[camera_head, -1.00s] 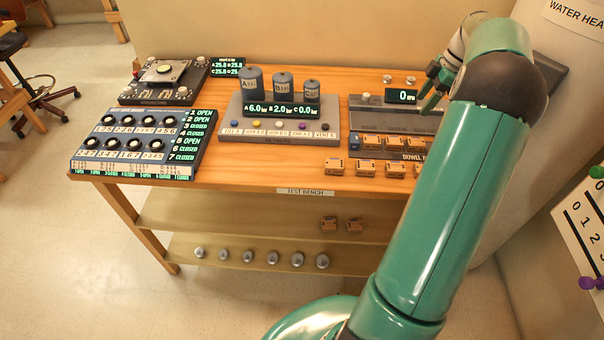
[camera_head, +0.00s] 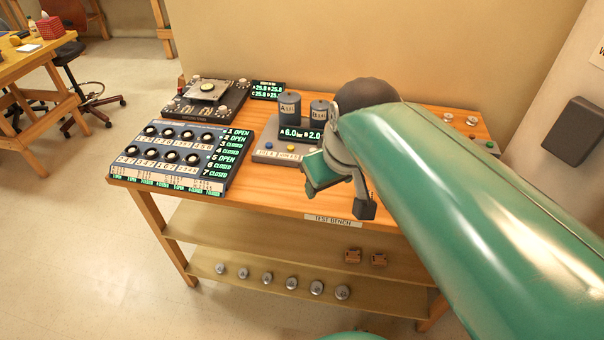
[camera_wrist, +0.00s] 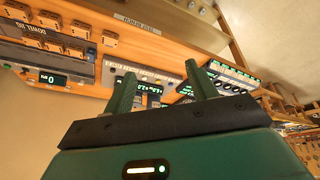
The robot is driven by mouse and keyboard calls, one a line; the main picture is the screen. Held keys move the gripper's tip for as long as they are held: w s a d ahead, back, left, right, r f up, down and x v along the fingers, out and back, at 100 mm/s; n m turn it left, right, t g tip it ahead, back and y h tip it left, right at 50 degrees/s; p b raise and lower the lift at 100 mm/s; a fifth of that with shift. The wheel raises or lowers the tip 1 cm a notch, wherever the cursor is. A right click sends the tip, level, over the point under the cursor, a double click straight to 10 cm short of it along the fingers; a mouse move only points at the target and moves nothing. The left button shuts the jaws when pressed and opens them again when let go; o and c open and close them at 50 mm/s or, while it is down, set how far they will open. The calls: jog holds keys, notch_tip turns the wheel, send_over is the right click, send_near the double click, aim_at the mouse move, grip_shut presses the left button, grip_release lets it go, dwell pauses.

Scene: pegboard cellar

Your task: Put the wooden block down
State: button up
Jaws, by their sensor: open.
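My arm hides the right part of the bench in the head view.
A switch panel (camera_head: 180,157) fills the bench's left front, with a dark instrument (camera_head: 205,98) behind it. A gauge unit with grey cylinders (camera_head: 289,107) stands close behind my gripper. Several grey knobs (camera_head: 267,278) line the lower shelf.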

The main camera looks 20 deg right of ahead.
jog(key=s+a+f+m+t, duration=0.1)
jog(key=s+a+f, duration=0.1)
jog(key=s+a, duration=0.1)
jog(key=shift+s+a+f+m, duration=0.15)
jog(key=shift+s+f+m, duration=0.15)
jog(key=shift+s, duration=0.35)
jog(key=shift+c, duration=0.5)
